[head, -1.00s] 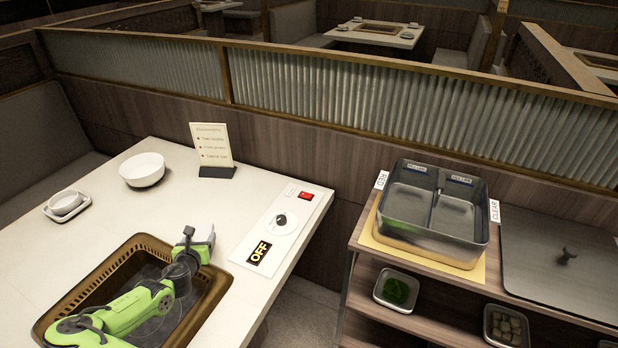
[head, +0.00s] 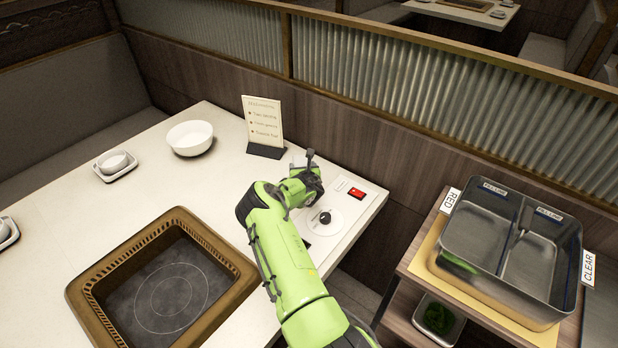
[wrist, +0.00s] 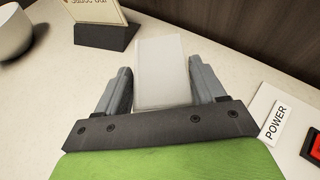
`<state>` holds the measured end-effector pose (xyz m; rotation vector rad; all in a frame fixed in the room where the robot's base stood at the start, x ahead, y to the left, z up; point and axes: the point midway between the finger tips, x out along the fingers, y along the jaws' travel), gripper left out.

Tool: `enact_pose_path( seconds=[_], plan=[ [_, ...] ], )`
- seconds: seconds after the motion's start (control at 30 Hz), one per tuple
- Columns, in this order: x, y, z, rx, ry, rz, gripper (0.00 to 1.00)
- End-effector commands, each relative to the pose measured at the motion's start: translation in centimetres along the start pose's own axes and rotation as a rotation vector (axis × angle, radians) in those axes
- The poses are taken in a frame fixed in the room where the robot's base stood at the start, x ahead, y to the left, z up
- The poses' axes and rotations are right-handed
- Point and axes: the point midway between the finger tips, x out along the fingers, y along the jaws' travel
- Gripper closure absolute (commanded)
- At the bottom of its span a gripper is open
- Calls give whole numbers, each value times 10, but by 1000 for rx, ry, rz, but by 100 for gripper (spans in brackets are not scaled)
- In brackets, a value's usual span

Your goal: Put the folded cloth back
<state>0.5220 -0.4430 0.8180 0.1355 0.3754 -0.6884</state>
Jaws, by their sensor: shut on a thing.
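The folded cloth (wrist: 162,62) is a white flat block between the two grey fingers of my gripper (wrist: 162,84) in the wrist view. My gripper is shut on it. Table surface shows around the cloth; I cannot tell whether it touches the table. In the head view my gripper (head: 311,165) is at the far right part of the white table (head: 120,190), between the menu card and the control panel. The cloth is not clearly visible there, hidden by my arm.
The menu card (head: 263,122) stands close behind my gripper, with a white bowl (head: 190,138) to its left. The power panel with a red switch (head: 357,193) is to the right. A sunken grill (head: 165,285) is at front. A metal two-well pan (head: 510,250) stands on the side cart.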

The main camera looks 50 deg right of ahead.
Motion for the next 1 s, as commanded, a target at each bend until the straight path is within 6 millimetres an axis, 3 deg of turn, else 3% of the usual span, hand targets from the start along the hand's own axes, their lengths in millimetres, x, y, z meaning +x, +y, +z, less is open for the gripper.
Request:
enact_pose_path(
  seconds=[0.23, 0.57, 0.6, 0.73, 1.0],
  plan=[
    [15, -1, -38, 2, 0, -2, 60],
    [17, -1, -41, 0, -1, -2, 60],
    [17, -1, -40, 1, -1, -2, 26],
    [16, -1, -40, 1, -1, -2, 6],
    [16, -1, -39, 1, -1, -2, 5]
  ],
)
